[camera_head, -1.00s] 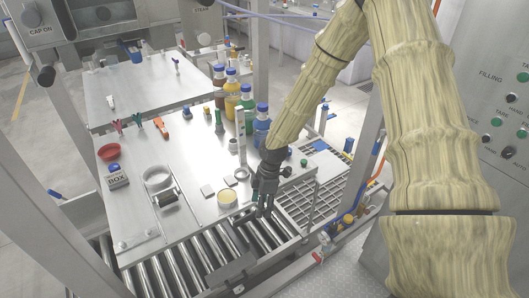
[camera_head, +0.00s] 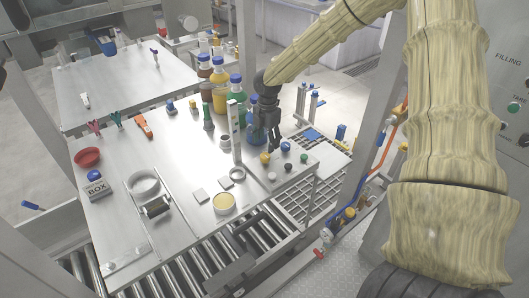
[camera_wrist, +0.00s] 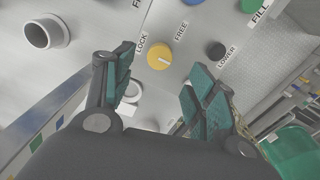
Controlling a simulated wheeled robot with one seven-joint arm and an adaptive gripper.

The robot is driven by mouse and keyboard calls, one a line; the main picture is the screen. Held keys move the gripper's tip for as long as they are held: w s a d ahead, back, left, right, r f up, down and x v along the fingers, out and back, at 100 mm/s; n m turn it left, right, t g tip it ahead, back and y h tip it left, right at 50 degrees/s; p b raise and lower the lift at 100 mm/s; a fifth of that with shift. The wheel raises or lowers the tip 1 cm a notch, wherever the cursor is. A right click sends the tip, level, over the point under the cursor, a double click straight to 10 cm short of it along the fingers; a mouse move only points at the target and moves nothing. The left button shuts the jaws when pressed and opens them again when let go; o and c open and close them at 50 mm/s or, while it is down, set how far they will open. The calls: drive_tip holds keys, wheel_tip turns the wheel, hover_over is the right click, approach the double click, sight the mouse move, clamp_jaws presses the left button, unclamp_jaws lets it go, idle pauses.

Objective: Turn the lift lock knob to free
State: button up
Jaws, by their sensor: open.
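The lift lock knob is a round yellow knob (camera_wrist: 159,55) with a pale pointer line, set on the metal panel between the printed words LOCK and FREE. In the head view the yellow knob (camera_head: 265,158) sits just below the gripper. My gripper (camera_wrist: 158,88) is open and empty, with its teal-padded fingers to either side of the knob in the picture. In the head view my gripper (camera_head: 274,146) points down over the panel. I cannot tell its exact height above the knob.
A black knob (camera_wrist: 215,50) marked LOWER, a blue knob (camera_wrist: 192,2) and a green FILL knob (camera_wrist: 252,4) are close by.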

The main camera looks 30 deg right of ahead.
sight(265, 155)
drive_tip(key=shift+f+p, duration=0.7)
drive_tip(key=shift+f, duration=2.6)
drive_tip(key=shift+a, duration=0.1)
drive_tip(key=c, duration=1)
